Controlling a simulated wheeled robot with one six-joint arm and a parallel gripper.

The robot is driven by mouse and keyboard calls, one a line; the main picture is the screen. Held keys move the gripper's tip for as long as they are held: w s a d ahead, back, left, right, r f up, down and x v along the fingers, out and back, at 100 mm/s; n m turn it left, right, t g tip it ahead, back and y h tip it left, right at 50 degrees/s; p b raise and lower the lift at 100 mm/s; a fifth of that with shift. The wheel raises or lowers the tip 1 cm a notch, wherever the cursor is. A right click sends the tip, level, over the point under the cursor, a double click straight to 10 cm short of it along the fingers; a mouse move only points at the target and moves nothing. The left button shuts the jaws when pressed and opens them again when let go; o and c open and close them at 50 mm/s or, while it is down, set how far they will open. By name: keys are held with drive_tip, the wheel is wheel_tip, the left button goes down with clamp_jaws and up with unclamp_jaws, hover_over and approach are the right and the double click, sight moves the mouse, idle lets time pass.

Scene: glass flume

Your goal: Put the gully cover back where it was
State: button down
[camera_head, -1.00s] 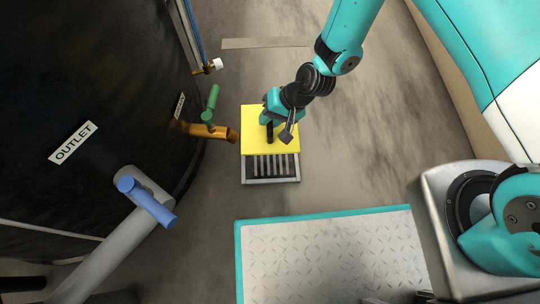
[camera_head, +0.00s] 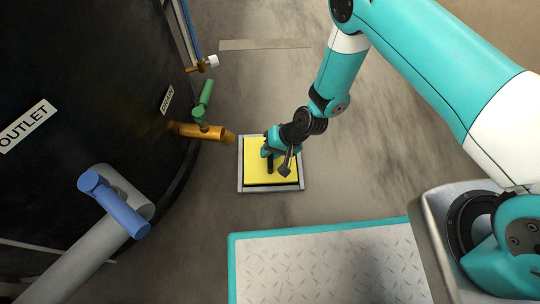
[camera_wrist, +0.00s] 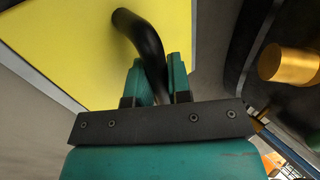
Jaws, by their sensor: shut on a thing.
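The gully cover (camera_head: 258,174) is a yellow square plate with a black bar handle (camera_wrist: 145,40). In the head view it lies over the gully's grey frame (camera_head: 241,181), with a dark strip of the opening showing along its near edge. I cannot tell whether it is seated in the frame or held just above it. My gripper (camera_head: 270,156) is over the middle of the cover. In the wrist view its teal fingers (camera_wrist: 160,84) are shut on the black handle. The grating inside the gully is hidden under the cover.
A dark tank (camera_head: 80,80) with an OUTLET label stands at the left. A brass spout (camera_head: 215,133) with a green lever (camera_head: 203,100) reaches close to the gully's left. A grey pipe with a blue handle (camera_head: 115,205) is nearer. The floor to the right is clear.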

drive_tip(key=shift+f, duration=0.75)
drive_tip(key=shift+r, duration=0.15)
drive_tip(key=c, duration=1.1)
unclamp_jaws()
drive_tip(key=shift+f, duration=0.2)
drive_tip(key=shift+o, duration=0.2)
